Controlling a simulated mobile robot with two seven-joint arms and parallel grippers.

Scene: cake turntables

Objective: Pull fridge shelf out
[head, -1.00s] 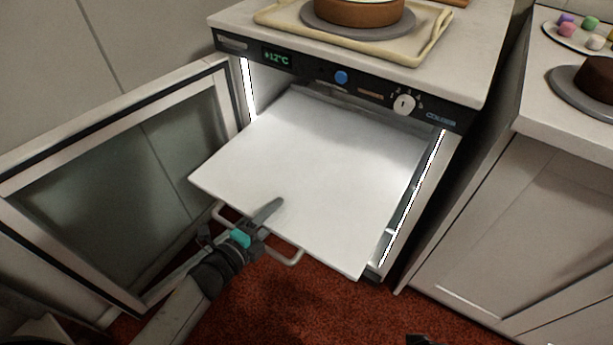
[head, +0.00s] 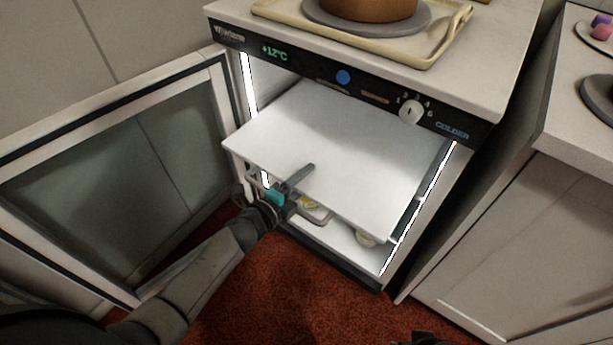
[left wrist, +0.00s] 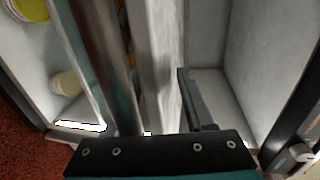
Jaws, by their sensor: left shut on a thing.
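The white fridge shelf (head: 345,135) sticks partly out of the open fridge, its front edge past the door opening. A pale metal handle (head: 322,217) runs along its front. My left gripper (head: 288,190) is shut on the handle, with one dark finger reaching over the shelf's top near its front edge. In the left wrist view a metal bar (left wrist: 103,50) and the pale shelf edge (left wrist: 162,55) run close by the fingers; the exact contact is hard to see. A dark piece at the head view's bottom edge may be my right gripper; its jaws are hidden.
The fridge door (head: 120,190) stands open at the left. Containers, one with yellow (left wrist: 30,8), stand in the compartment under the shelf. A tray (head: 440,45) with a cake stand is on top. A cabinet (head: 500,230) is at the right; red floor lies in front.

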